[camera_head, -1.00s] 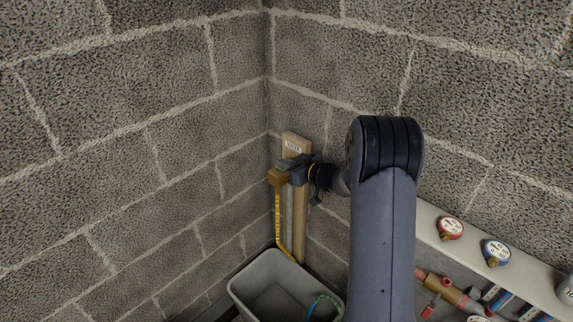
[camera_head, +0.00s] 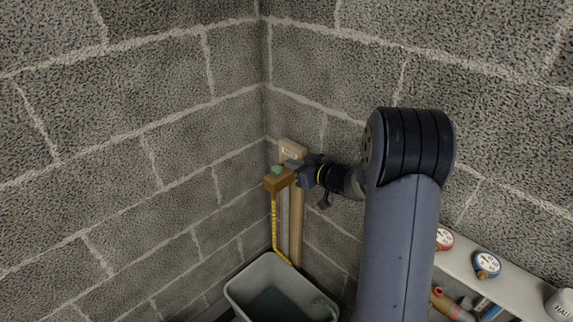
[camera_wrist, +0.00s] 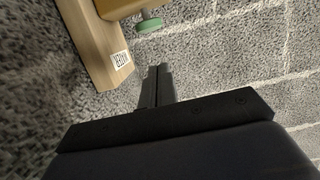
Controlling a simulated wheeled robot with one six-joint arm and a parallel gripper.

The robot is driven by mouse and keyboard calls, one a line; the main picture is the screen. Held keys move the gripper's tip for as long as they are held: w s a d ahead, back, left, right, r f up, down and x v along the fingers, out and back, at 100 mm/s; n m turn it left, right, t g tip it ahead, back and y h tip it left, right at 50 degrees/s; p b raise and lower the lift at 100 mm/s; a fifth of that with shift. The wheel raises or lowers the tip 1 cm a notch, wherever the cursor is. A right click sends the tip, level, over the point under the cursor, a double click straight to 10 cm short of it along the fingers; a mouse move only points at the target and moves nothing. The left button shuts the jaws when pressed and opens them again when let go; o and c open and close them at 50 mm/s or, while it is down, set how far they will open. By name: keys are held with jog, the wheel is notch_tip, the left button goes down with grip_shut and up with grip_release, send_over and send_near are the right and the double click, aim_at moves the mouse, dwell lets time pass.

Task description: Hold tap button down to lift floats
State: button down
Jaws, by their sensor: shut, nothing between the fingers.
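The tap is a brass-coloured block (camera_head: 275,184) on an upright wooden board (camera_head: 291,150) in the wall corner. Its green button (camera_head: 277,169) sits on top; in the wrist view the button (camera_wrist: 149,24) is a green disc on a short stem beside the block (camera_wrist: 115,7). My gripper (camera_head: 294,172) is beside the tap, on its right. In the wrist view its fingers (camera_wrist: 158,70) are together and empty, with a visible gap to the button. A grey tub (camera_head: 245,289) stands below, with a dark greenish surface inside. I cannot make out any floats.
A yellow marked strip (camera_head: 274,222) runs from the tap down toward the tub. A pale shelf with a red gauge (camera_head: 444,239) and a blue gauge (camera_head: 487,264) is at the right. Block walls close in behind and left of the tap.

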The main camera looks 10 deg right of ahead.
jog(key=shift+v, duration=2.4)
jog(key=shift+w, duration=0.15)
